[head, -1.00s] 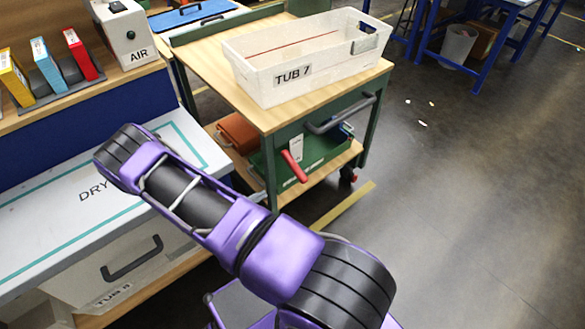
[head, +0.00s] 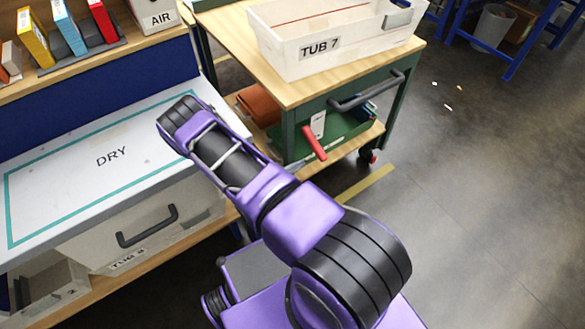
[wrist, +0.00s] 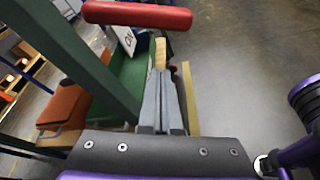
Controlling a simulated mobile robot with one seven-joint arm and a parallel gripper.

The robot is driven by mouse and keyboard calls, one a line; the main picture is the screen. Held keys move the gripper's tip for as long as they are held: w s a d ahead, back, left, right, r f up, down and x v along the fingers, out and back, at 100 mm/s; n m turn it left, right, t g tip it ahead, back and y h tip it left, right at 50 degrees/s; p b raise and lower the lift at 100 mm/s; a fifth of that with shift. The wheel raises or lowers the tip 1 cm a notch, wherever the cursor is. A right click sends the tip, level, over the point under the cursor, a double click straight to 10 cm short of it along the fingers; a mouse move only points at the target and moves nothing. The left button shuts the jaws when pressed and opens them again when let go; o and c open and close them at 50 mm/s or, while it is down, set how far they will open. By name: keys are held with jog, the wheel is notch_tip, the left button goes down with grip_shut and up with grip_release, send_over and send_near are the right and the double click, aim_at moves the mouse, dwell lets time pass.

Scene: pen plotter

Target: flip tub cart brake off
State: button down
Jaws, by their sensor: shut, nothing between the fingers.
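The tub cart (head: 225,42) has a wooden top and green frame and carries a white bin marked TUB 7 (head: 285,58). A red lever (head: 314,142) hangs tilted at its near end beside a white tag (head: 318,124). In the wrist view the red lever (wrist: 137,14) lies across the top, with the partly visible tag (wrist: 123,38) below it; I cannot read its lettering. My gripper (wrist: 161,78) is shut and empty. Its tips appear below and a little right of the lever, with no clear contact.
The cart's black push handle (head: 366,90) is above the lever. A green leg (wrist: 75,50) stands left of my gripper. The lower shelf holds an orange-brown case (head: 258,104). A bench marked DRY (head: 110,155) is at left. Grey floor (head: 480,200) is open at right.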

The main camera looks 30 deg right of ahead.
aim_at(314, 144)
jog(key=d, duration=0.1)
jog(key=d+r, duration=0.1)
jog(key=d, duration=0.1)
jog(key=d+r, duration=0.1)
jog(key=shift+s+d+r+p, duration=0.1)
jog(key=shift+s+d+p, duration=0.2)
jog(key=shift+d, duration=0.05)
jog(key=shift+a+r, duration=0.1)
dwell(0.4)
